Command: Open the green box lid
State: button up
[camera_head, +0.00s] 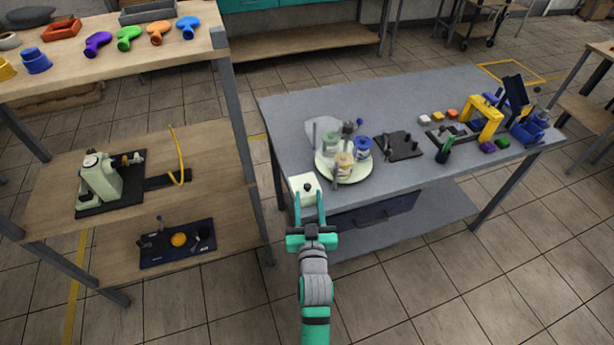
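A pale green box (305,179) with a small dark knob (307,187) on top sits at the near left corner of the grey table. I cannot make out the seam between lid and box; no opening shows. My gripper (308,197) is at the box's near side, its two teal fingers spread apart. The fingertips appear to either side of the knob, with nothing seen between them but the box top. I cannot tell whether the fingers touch the box. The fingers hide part of its near side.
On the grey table (300,107), a round pale tray (325,166) with jars stands close behind the box. A dark plate (399,146), small coloured cubes and a yellow frame (487,122) stand farther right. A wooden shelf (52,192) with devices is at left.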

aim_at(307, 181)
jog(key=w, duration=0.9)
jog(key=shift+a, duration=0.25)
jog(key=shift+c, duration=0.3)
grip_shut()
